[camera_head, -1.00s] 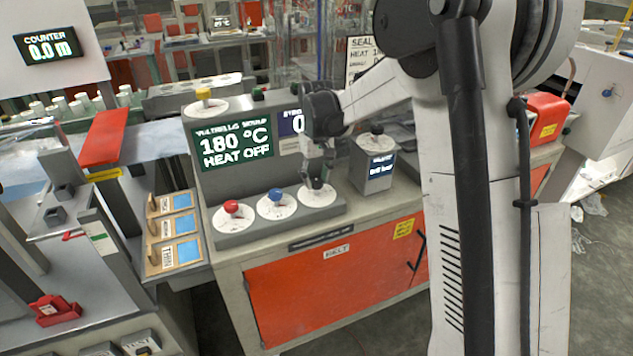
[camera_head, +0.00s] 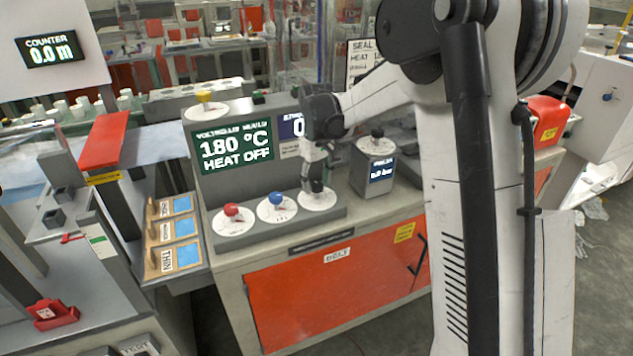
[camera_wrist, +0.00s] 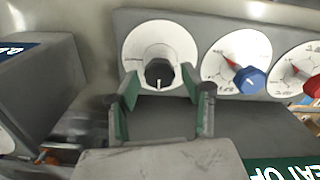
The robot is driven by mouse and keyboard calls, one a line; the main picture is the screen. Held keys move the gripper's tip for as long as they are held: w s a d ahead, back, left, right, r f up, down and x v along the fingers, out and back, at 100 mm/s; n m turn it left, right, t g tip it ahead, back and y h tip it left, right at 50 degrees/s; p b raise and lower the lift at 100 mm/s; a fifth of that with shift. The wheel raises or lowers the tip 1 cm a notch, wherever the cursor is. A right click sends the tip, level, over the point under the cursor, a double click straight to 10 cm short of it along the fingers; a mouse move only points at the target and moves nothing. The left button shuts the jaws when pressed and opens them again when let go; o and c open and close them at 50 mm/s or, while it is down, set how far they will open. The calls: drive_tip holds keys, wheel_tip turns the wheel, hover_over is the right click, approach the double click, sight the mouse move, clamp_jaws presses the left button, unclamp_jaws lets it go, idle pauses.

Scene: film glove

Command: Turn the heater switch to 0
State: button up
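A black knob (camera_wrist: 160,73) sits on a round white dial (camera_wrist: 138,44), the rightmost of three dials in the head view (camera_head: 318,203). A white mark on the knob points down in the wrist view. The dial lettering is too small to read, so I cannot tell which switch is the heater's. The display (camera_head: 233,147) above reads 180 °C and HEAT OFF. My gripper (camera_wrist: 161,88) is open over this dial, with green-padded fingers spread to either side of the knob. Gaps show between fingers and knob in the wrist view. In the head view my gripper (camera_head: 316,187) partly hides the knob.
A blue knob (camera_head: 277,198) and a red knob (camera_head: 231,210) stand on the neighbouring dials to the left. A grey box with a black knob (camera_head: 376,134) stands close to the right. The display housing rises behind the dials. A yellow knob (camera_head: 204,95) is on top.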

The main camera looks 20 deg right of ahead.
sight(317, 184)
drive_tip(key=shift+r, duration=0.1)
wheel_tip(317, 184, up, 12)
drive_tip(key=shift+f, duration=0.1)
idle(0.6)
drive_tip(key=s+r+m+t, duration=0.1)
drive_tip(key=s+r+t, duration=0.15)
drive_tip(key=s, duration=0.55)
drive_tip(key=s+r+m+t, duration=0.1)
drive_tip(key=s+r, duration=0.2)
drive_tip(key=s, duration=0.6)
drive_tip(key=shift+s+d+f+m+t, duration=0.1)
drive_tip(key=shift+s+f+m+t, duration=0.7)
drive_tip(key=shift+s, duration=1.95)
drive_tip(key=shift+s+a+f+t, duration=0.1)
drive_tip(key=shift+s+f+t, duration=0.35)
drive_tip(key=shift+s+f, duration=1.65)
drive_tip(key=shift+s+d+f+m+t, duration=0.1)
drive_tip(key=shift+s+f+m+t, duration=0.4)
drive_tip(key=shift+s, duration=2.95)
drive_tip(key=shift+r, duration=0.2)
